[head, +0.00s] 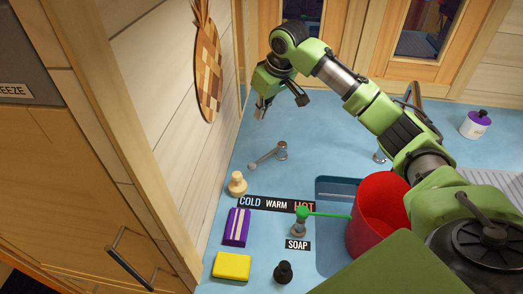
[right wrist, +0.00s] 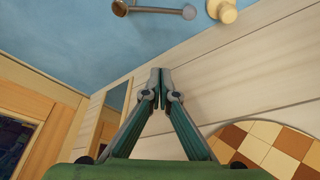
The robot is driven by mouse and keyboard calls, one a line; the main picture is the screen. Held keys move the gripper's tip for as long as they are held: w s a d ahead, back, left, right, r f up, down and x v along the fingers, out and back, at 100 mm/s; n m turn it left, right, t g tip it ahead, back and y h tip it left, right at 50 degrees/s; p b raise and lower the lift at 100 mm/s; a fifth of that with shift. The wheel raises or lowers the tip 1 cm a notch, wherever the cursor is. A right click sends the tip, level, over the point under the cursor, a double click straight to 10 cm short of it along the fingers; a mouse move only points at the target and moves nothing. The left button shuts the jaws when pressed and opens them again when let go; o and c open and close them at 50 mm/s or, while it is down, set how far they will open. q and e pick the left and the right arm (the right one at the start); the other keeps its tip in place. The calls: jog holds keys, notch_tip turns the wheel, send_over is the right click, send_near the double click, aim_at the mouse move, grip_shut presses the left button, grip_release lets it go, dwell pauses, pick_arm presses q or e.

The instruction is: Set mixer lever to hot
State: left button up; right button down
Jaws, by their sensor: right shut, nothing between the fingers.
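The mixer lever (head: 268,156) is a thin grey metal bar on a round base on the blue counter. Its ball end points to the lower left, towards the COLD side of the COLD WARM HOT label (head: 277,204). In the right wrist view the lever (right wrist: 154,9) shows at the top edge, partly cut off. My right gripper (head: 262,108) is above the counter, beyond the lever and apart from it. In the right wrist view its fingertips (right wrist: 160,76) meet, with nothing between them. My left gripper is not in view.
A wooden peg (head: 237,183), purple box (head: 237,227), yellow sponge (head: 231,266) and green-topped soap pump (head: 300,222) stand near the lever. A red bucket (head: 360,232) is at the sink. The plank wall (head: 165,110) bounds the left. Bare counter surrounds the lever.

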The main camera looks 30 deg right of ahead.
pick_arm(q)
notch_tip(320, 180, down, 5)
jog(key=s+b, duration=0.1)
jog(key=b, duration=0.3)
pick_arm(e)
send_over(268, 155)
jog(key=w+a, duration=0.2)
notch_tip(268, 155, down, 5)
jog(key=p+x, duration=0.2)
jog(key=x, duration=0.8)
jog(key=shift+s+f, duration=0.1)
jog(key=shift+s, duration=0.1)
jog(key=s+p, duration=0.1)
jog(key=s+d+p, duration=0.1)
jog(key=s, duration=0.1)
jog(key=shift+s+f, duration=0.1)
jog(key=shift+f, duration=0.05)
jog(key=shift+s+f, duration=0.1)
jog(key=shift+s, duration=0.35)
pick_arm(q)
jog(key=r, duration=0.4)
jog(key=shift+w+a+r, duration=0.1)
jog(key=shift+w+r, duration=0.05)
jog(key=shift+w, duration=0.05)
pick_arm(e)
jog(key=shift+w+f, duration=0.1)
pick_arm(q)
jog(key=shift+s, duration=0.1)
